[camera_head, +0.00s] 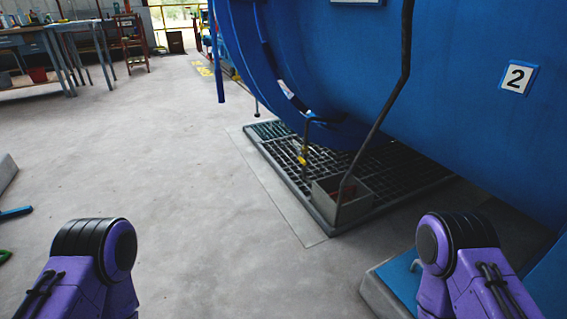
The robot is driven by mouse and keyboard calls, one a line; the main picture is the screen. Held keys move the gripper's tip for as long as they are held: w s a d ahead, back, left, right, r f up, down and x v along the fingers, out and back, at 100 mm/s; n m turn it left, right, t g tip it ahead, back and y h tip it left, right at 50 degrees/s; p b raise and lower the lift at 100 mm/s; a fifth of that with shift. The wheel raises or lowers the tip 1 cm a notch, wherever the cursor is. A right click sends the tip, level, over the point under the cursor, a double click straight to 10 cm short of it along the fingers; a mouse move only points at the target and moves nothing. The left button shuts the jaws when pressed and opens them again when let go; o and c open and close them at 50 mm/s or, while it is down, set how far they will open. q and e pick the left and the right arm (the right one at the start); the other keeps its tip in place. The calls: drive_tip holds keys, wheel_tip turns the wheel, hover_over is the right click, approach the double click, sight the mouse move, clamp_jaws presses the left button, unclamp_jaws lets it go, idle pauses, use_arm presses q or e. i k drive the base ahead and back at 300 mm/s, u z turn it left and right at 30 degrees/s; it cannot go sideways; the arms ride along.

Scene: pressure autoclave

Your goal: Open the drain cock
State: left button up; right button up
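A thin drain pipe (305,135) comes down from the underside of the big blue autoclave (440,90). A small yellow piece (301,157), which looks like the drain cock's handle, sits on this pipe above the floor grating (270,146). It is too small to tell which way the handle is turned. Purple links of both my arms show at the bottom left and bottom right corners. Neither of my grippers is in view.
A grey open box (325,205) stands on the grating, with a long dark pipe (385,112) running down into it. A blue-topped plinth (402,277) is at lower right. Workbenches (40,35) stand far left.

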sight(301, 161)
drive_tip(key=u, duration=1.1)
drive_tip(key=i, duration=0.9)
drive_tip(key=z, duration=2.45)
